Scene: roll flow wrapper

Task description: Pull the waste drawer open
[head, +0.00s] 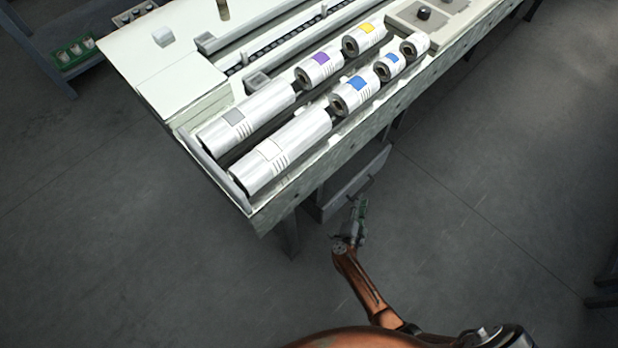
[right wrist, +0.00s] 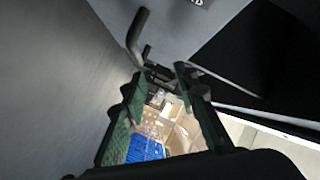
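The waste drawer (head: 353,186) is a grey front under the near side of the long table, with a small dark handle (head: 371,179) on it. My right gripper (head: 358,210) is low, just in front of the drawer. In the right wrist view its two green-padded fingers (right wrist: 160,82) are apart. A dark bar handle (right wrist: 138,35) shows just past the fingertips, beside a grey panel. Whether the fingertips touch it I cannot tell. How far the drawer stands out is unclear. My left gripper is not in view.
The table (head: 150,85) carries several white film rolls (head: 280,152) along its near edge. A grey control box (head: 425,17) sits at the back right. In the right wrist view, brown and blue items (right wrist: 147,147) show beyond the fingers. The floor around my right arm is clear.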

